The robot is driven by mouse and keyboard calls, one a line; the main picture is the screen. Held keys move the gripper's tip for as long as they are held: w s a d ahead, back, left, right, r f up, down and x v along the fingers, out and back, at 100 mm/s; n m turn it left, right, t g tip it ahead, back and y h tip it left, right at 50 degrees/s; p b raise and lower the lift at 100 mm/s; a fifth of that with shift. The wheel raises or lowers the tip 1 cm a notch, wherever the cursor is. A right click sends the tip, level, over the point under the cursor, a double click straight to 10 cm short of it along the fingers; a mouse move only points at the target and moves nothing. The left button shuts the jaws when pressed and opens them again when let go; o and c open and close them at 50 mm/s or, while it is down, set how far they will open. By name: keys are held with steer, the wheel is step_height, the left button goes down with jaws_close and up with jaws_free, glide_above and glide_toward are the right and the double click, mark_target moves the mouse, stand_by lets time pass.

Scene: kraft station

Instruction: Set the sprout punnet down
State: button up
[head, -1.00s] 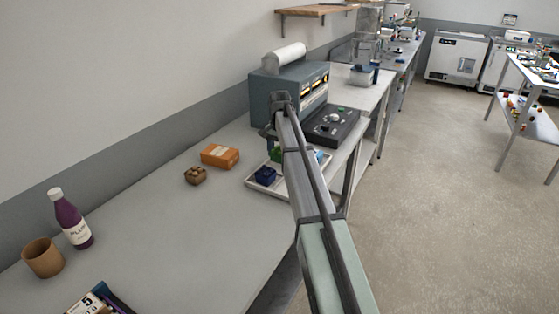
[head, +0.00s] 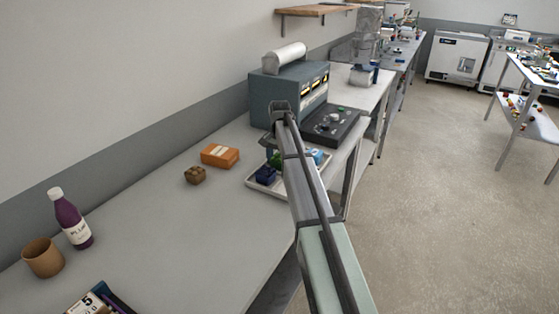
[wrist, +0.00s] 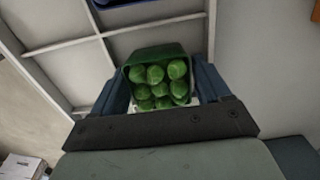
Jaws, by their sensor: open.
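The sprout punnet (wrist: 157,52) is a dark green tub filled with several round green sprouts. In the wrist view it sits between the two blue fingers of my gripper (wrist: 161,85), which is open around it. In the head view the punnet (head: 274,160) shows as a small green patch over the pale divided tray (head: 254,182), partly hidden by my arm. The tray's dividers (wrist: 62,46) show beyond the punnet in the wrist view. I cannot tell whether the punnet's base touches the tray floor.
An orange box (head: 220,156) and a brown item (head: 195,175) lie to the left.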

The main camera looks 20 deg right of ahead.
mark_target(279, 157)
steer(key=shift+r, duration=0.1)
step_height(279, 157, up, 12)
stand_by(0.5)
